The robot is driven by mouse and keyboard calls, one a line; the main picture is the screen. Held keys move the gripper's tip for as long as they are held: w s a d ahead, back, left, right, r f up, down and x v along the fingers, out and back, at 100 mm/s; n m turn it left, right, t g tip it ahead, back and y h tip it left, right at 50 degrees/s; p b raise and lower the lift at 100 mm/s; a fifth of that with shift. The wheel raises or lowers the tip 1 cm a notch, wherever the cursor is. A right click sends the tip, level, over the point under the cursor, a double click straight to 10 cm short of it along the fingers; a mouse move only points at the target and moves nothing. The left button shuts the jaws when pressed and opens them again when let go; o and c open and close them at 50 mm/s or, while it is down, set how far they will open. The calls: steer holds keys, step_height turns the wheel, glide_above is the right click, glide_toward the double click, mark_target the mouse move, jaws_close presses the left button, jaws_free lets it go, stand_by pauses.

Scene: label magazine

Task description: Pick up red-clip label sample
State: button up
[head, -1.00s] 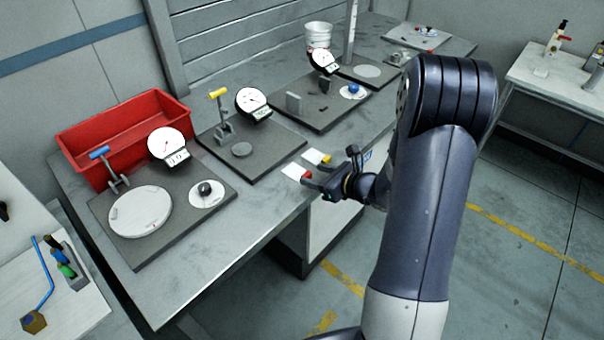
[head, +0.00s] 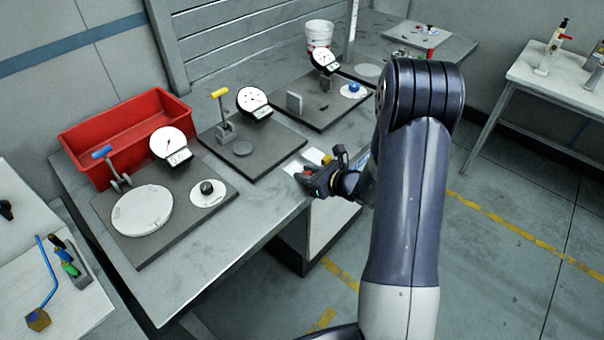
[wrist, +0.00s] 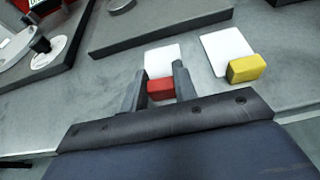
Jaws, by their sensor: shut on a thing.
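The red-clip label sample is a white card with a red clip (wrist: 161,89) on its near end. In the wrist view it lies between the two fingers of my gripper (wrist: 160,88), which is shut on the red clip. Its white card (wrist: 162,60) points away from me, at or just above the grey table top; I cannot tell which. In the head view my gripper (head: 309,175) is at the table's front edge and hides part of the sample. The yellow-clip label sample (wrist: 246,68) lies just to the right, apart from my gripper.
A dark plate (head: 250,155) with a dial gauge (head: 252,99) stands behind the samples. Further left are another plate with a round white disc (head: 142,210) and a red bin (head: 120,128). Bare table top (head: 240,225) lies left of my gripper along the front edge.

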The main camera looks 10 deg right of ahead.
steer(key=c, duration=0.3)
